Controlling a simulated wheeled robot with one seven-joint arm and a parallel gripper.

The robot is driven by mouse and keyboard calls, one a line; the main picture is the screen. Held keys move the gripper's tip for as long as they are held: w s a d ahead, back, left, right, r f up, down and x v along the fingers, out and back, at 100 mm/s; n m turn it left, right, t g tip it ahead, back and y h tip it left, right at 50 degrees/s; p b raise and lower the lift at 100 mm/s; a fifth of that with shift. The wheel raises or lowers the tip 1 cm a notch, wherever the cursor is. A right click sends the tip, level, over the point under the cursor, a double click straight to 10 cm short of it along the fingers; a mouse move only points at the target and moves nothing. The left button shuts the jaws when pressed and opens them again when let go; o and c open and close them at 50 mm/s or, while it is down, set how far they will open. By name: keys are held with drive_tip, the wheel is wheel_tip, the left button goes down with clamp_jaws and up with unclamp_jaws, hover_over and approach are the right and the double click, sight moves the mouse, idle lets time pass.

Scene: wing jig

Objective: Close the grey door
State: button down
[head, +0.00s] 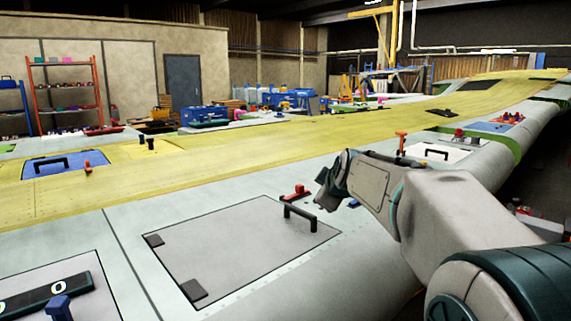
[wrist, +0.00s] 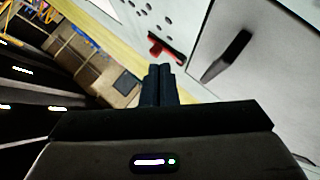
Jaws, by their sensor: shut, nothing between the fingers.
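The grey door (head: 225,250) is a flat panel in the pale wing skin, front middle of the head view. It lies level with the skin around it, with two dark hinges at its left edge and a black bar handle (head: 300,216) near its right edge. The door (wrist: 275,85) and its handle (wrist: 228,56) also show in the wrist view. A red latch (head: 295,194) sits just beyond the door's edge; it shows in the wrist view too (wrist: 165,48). My gripper (head: 323,192) is shut and empty, beside the latch and above the handle end. No contact is visible.
A yellow band (head: 250,150) runs along the wing. Another white panel with a black handle (head: 436,152) lies further right, and a blue panel (head: 65,166) far left. A black strip (head: 45,292) and blue knob (head: 59,307) are at front left. The wing's right side drops away.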

drive_tip(key=s+d+r, duration=0.4)
drive_tip(key=s+r, duration=0.2)
drive_tip(key=r, duration=0.2)
drive_tip(key=s+a+f+m+g+p, duration=0.2)
drive_tip(key=s+f+m+g+p, duration=0.1)
drive_tip(key=s+f, duration=0.7)
drive_tip(key=s+a+f+m+g+p, duration=0.3)
drive_tip(key=s+f+m+g, duration=0.3)
drive_tip(key=s+f, duration=0.5)
drive_tip(key=s+m+p, duration=0.1)
drive_tip(key=s+m, duration=0.1)
drive_tip(key=s, duration=0.4)
drive_tip(key=shift+s+a, duration=0.2)
drive_tip(key=shift+s, duration=0.05)
